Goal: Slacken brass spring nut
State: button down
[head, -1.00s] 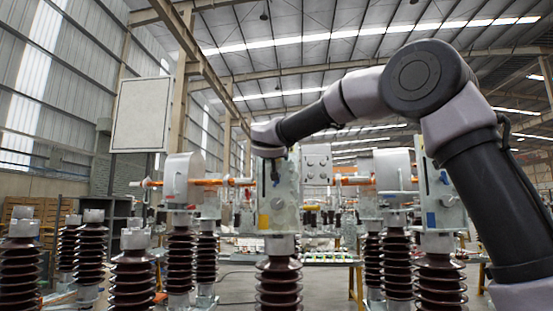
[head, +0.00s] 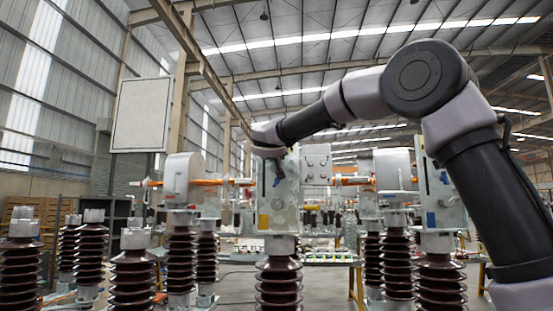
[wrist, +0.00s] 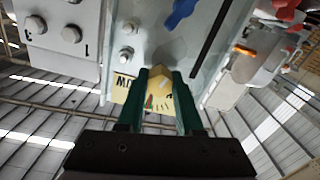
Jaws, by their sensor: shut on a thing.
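In the wrist view, the brass nut (wrist: 159,77) sits on the pale grey metal housing (wrist: 118,30), above a yellow scale label (wrist: 130,92) with dark letters and red and green marks. The two green fingers of my gripper (wrist: 160,74) stand on either side of the nut and are shut on it. The fingers hide the sides of the nut, and its spring cannot be made out. In the head view, my arm reaches to the front of the upright metal housing (head: 278,205); the nut cannot be made out there.
Bolt heads (wrist: 126,54) stand out close to the left of the fingers. A blue part (wrist: 180,12) and a dark slot (wrist: 211,40) lie above and to the right. In the head view, brown ribbed insulators (head: 278,285) stand below and around the housing.

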jog(key=n, duration=0.4)
jog(key=shift+n, duration=0.3)
jog(key=n, duration=0.3)
jog(key=shift+n, duration=0.3)
jog(key=n, duration=0.4)
jog(key=shift+n, duration=2.1)
jog(key=c, duration=0.6)
grip_release()
jog(key=shift+o, duration=0.2)
jog(key=shift+s, duration=0.15)
